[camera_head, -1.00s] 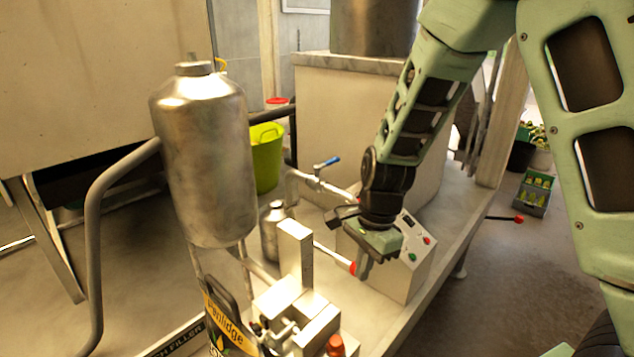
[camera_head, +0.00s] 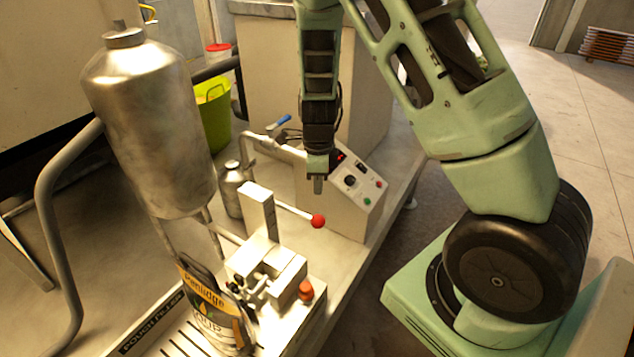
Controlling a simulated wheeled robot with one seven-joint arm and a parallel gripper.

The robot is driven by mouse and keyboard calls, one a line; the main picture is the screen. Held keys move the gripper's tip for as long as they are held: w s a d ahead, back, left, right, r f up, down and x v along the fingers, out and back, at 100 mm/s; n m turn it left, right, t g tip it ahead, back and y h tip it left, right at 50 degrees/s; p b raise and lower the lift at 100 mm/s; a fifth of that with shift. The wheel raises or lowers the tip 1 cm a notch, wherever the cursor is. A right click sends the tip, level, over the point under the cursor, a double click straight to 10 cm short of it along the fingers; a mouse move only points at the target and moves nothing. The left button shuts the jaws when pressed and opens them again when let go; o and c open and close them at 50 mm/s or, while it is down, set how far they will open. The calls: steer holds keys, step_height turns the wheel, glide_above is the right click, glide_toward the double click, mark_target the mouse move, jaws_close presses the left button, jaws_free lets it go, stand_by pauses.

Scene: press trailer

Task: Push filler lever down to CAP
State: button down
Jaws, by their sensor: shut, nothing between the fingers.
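The filler lever is a thin pale rod with a red ball knob (camera_head: 318,221). It runs from behind the upright metal post of the pouch filler (camera_head: 258,212) and slopes slightly down to the right. My gripper (camera_head: 318,186) points down with its fingers shut and empty. In the picture its tips are a little above the knob, with a visible gap; the depth between them is hard to tell. No CAP marking is readable. A printed pouch (camera_head: 205,300) stands at the filler's front, below the steel tank (camera_head: 150,130).
A control box (camera_head: 345,200) with buttons stands just behind my gripper. A blue-handled valve pipe (camera_head: 275,148) and small steel bottle (camera_head: 230,190) are to the left. A red-orange knob (camera_head: 305,291) sits on the filler block. A green bucket (camera_head: 213,115) is at the back.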

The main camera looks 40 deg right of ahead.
mark_target(318, 216)
steer(key=shift+f+b, duration=5.65)
steer(key=shift+f, duration=0.15)
steer(key=shift+w+a+f+b, duration=0.1)
steer(key=shift+w+f+b, duration=0.15)
steer(key=shift+f+b, duration=0.5)
steer(key=shift+w+a+f+b, duration=0.1)
steer(key=shift+w+f+b, duration=0.15)
steer(key=shift+f, duration=0.9)
step_height(318, 216, up, 10)
steer(key=p, duration=1)
steer(key=shift+r, duration=0.15)
